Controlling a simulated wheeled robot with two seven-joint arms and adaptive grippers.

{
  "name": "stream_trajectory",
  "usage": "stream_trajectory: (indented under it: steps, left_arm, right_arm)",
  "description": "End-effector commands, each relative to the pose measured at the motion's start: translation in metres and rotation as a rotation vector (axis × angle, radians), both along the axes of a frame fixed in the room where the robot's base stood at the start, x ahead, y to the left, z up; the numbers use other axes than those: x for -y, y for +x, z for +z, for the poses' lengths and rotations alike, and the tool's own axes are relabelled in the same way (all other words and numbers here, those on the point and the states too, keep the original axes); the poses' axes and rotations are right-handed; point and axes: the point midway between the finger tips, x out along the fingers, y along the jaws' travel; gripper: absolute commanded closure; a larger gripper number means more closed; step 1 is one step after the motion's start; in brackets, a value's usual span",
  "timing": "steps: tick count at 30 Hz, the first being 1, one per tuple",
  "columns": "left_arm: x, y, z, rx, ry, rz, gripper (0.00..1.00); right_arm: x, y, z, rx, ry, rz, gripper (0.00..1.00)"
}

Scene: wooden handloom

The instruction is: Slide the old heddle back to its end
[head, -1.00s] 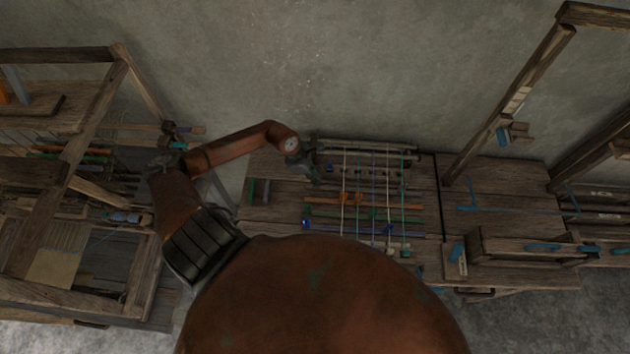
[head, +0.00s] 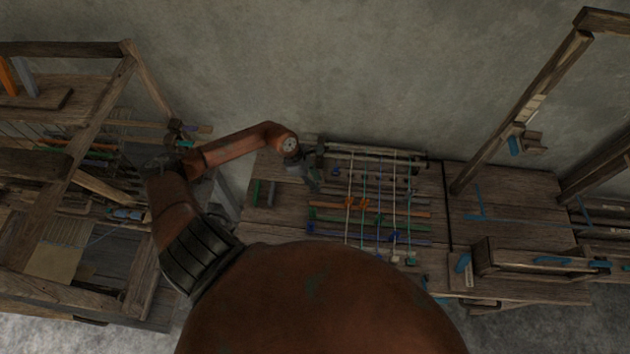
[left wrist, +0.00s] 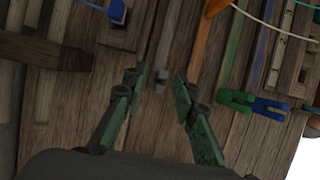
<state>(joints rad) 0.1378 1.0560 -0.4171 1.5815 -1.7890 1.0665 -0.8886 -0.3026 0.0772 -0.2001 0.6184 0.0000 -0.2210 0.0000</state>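A set of parallel heddle bars crossed by strings lies on the wooden bench. They include an orange bar (head: 405,212), a green bar (head: 335,217) and a blue-violet bar (head: 400,238). My left gripper (head: 314,184) hangs at the left ends of the bars. In the left wrist view its two green fingers (left wrist: 157,92) are apart. A small grey clip (left wrist: 160,80) on a weathered bar lies in the gap, just beyond the fingertips; no contact is visible. I cannot tell for sure which bar is the old heddle. My right gripper is not in view.
In the left wrist view a green clip (left wrist: 236,99) and a blue clip (left wrist: 270,108) sit right of the fingers, and another blue clip (left wrist: 117,12) sits upper left. A wooden loom frame (head: 90,130) stands at left. A wooden box (head: 535,262) stands at right.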

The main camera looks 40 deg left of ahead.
Motion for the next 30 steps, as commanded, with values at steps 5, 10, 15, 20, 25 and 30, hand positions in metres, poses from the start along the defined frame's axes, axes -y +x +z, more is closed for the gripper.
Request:
stream_trajectory:
  steps: [5,10,15,20,25,30]
  left_arm:
    - [-0.003,-0.001,0.006,0.001,0.001,-0.001,0.74]
    - [-0.012,-0.007,0.031,0.0,0.003,-0.001,0.74]
    - [-0.025,-0.014,0.065,0.0,0.005,0.0,0.74]
    - [-0.034,-0.02,0.091,-0.001,0.003,0.0,0.74]
    - [-0.038,-0.023,0.106,-0.002,0.001,0.001,0.74]
    - [-0.04,-0.024,0.111,-0.001,0.001,0.001,0.74]
  right_arm:
    - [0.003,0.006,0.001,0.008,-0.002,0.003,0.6]
    - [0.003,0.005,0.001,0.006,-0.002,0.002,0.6]
    - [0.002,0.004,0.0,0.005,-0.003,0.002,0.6]
    - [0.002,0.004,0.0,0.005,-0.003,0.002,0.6]
    - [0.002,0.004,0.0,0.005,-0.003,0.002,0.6]
    - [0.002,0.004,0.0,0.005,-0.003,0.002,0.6]
